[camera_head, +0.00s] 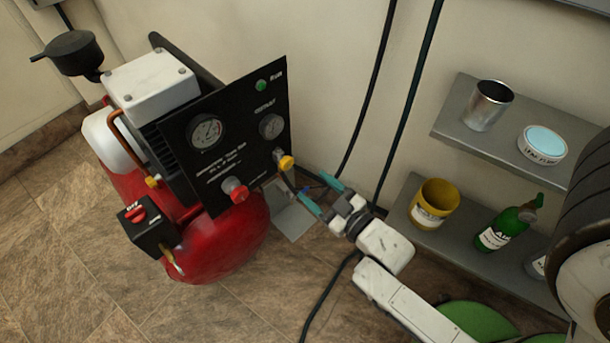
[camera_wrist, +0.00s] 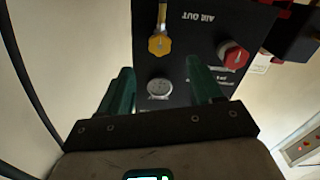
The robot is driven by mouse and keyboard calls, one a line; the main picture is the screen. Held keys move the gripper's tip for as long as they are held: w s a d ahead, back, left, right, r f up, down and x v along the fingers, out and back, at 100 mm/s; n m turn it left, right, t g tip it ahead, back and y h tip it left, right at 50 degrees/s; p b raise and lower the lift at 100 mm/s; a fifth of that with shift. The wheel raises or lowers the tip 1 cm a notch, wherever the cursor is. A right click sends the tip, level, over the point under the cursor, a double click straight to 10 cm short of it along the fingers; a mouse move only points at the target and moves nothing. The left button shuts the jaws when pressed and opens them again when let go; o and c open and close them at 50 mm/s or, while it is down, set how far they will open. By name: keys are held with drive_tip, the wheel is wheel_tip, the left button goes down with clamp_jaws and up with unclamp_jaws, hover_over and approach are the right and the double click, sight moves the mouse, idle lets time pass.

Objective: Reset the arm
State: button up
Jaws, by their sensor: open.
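My arm reaches in from the lower right in the head view. My gripper (camera_head: 319,195) has two teal fingers spread apart with nothing between them. It points at the lower right side of a compressor's black panel (camera_head: 236,135). A yellow knob (camera_head: 286,162) is just beyond the fingertips, and a red knob (camera_head: 236,192) is further left. In the wrist view, my gripper (camera_wrist: 159,66) is open, with the yellow knob (camera_wrist: 160,45) beyond the gap and the red knob (camera_wrist: 234,56) to the right. The fingers appear clear of both knobs; the exact distance is hard to tell.
The red compressor tank (camera_head: 215,245) stands on the tiled floor at left. A grey shelf (camera_head: 455,130) holds a metal cup (camera_head: 488,106) and a round tin (camera_head: 542,145). A lower shelf holds a yellow can (camera_head: 434,204) and a green bottle (camera_head: 505,228). Black cables hang behind my gripper.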

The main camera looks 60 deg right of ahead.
drive_tip(key=shift+s+a, duration=0.15)
drive_tip(key=shift+s, duration=0.55)
drive_tip(key=a+f+g+y, duration=0.3)
drive_tip(key=a+f+g, duration=0.2)
drive_tip(key=f+g, duration=0.3)
drive_tip(key=s+a+r+g+y, duration=0.25)
drive_tip(key=s+a+g, duration=0.25)
drive_tip(key=s+g, duration=0.3)
wheel_tip(320, 180, up, 22)
drive_tip(key=p, duration=2.2)
drive_tip(key=shift+h, duration=0.35)
